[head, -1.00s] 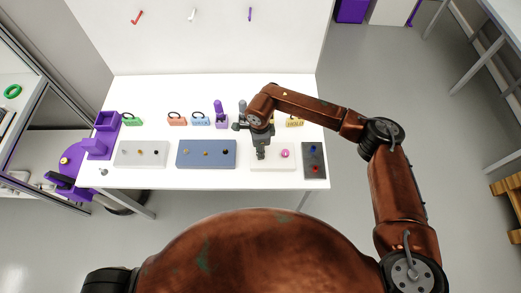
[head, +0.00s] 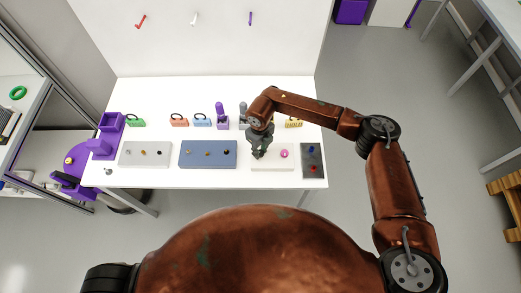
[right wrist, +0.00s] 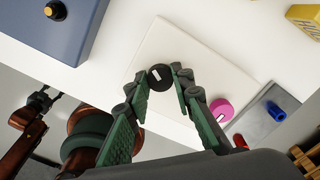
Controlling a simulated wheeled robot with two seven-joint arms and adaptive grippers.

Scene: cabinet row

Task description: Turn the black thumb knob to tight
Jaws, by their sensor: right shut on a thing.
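The black thumb knob (right wrist: 160,77) is round, with a white mark on its top, and is mounted on a white panel (right wrist: 188,40). My right gripper (right wrist: 161,80) has its fingertips on either side of the knob, shut on it. In the head view my right gripper (head: 259,154) is over the left part of the white panel (head: 275,167) and hides the knob there. A pink knob (right wrist: 222,109) is on the same panel, to the right of the fingers; it also shows in the head view (head: 284,153). My left gripper is not in view.
A blue panel (head: 207,162) with several knobs lies left of the white one. A dark grey panel (head: 312,160) with blue and red knobs is close on the right.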

